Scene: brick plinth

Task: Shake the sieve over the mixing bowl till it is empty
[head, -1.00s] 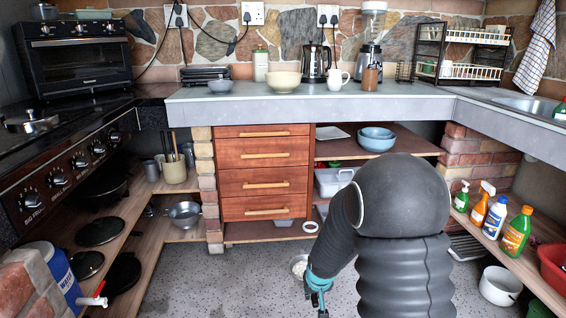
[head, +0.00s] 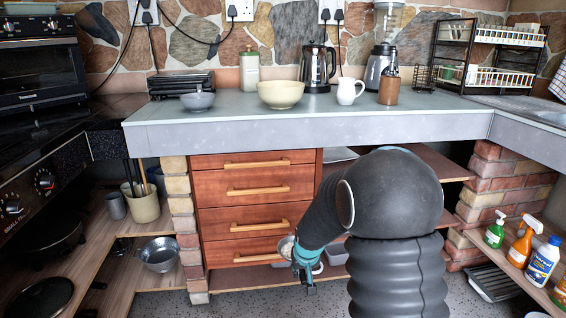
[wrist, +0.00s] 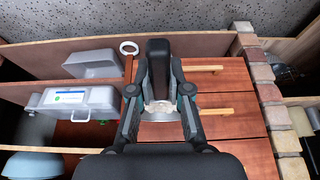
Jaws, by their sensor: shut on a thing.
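My gripper (head: 301,262) is shut on the sieve, low in front of the wooden drawers and below the worktop. Part of the metal sieve (head: 287,245) shows just beyond the gripper in the head view, partly hidden by it. In the wrist view a pale metal part of the sieve (wrist: 160,111) shows between the fingers, with a dark handle-like piece (wrist: 158,62) above it. How much is in the sieve I cannot tell. The cream mixing bowl (head: 281,96) stands upright on the worktop, above and beyond my gripper; its inside is barely visible.
On the worktop (head: 330,118), a small grey bowl (head: 198,102) is left of the mixing bowl; a kettle (head: 318,68), white jug (head: 349,91) and blender (head: 383,50) are behind and right. The worktop's front edge (head: 300,134) overhangs the drawers (head: 254,190). Space in front of the mixing bowl is clear.

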